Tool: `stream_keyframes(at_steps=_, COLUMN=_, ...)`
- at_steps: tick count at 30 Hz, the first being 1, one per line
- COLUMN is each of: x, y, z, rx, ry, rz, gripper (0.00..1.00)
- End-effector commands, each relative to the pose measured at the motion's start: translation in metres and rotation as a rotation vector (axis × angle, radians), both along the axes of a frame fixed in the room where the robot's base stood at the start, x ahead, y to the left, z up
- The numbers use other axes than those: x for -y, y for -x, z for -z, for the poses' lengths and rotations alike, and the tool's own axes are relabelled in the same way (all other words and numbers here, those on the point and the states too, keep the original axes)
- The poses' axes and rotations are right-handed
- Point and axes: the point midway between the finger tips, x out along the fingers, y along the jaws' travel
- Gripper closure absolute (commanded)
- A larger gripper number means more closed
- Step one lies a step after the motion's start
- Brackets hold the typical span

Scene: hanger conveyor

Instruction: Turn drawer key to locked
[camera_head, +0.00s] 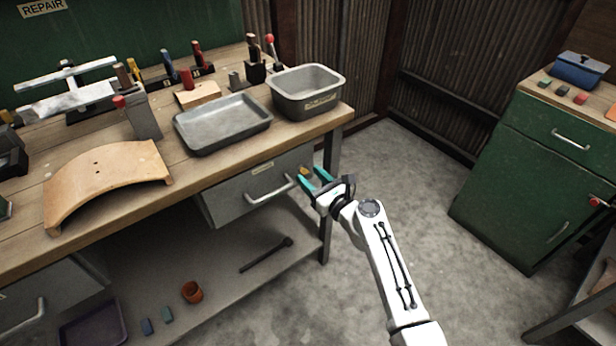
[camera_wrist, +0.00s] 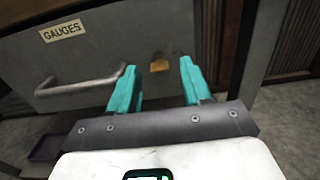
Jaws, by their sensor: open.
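A grey drawer (camera_head: 226,194) hangs under the right end of the workbench, with a bar handle (camera_head: 269,193) on its front. The wrist view shows its front (camera_wrist: 110,58) with a "GAUGES" label (camera_wrist: 62,31) and the handle (camera_wrist: 80,83) to the left. A small brass-yellow key (camera_wrist: 159,65) sits on the drawer front, right of the handle; its top shows in the head view (camera_head: 304,171). My gripper (camera_head: 312,181) is open, with teal fingers. In the wrist view the fingers (camera_wrist: 160,88) are on either side of the key, apart from it. Whether they reach around it I cannot tell.
The bench leg (camera_head: 327,200) stands close behind my gripper. A grey bin (camera_head: 306,92) and a shallow tray (camera_head: 222,124) rest on the bench top. A lower shelf (camera_head: 225,272) holds a few small items. Open floor (camera_head: 410,160) lies right, before a green cabinet (camera_head: 520,180).

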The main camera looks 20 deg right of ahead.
Motion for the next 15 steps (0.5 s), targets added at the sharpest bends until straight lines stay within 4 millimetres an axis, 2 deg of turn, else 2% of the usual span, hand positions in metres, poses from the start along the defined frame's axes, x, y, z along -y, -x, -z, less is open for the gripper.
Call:
stream_keyframes(at_steps=6, x=-0.005, y=-0.016, z=0.001, rx=-0.001, ry=0.001, rz=0.000, gripper=0.51)
stream_keyframes(at_steps=15, x=-0.006, y=-0.018, z=0.000, rx=-0.001, ry=0.001, rz=0.000, gripper=0.51)
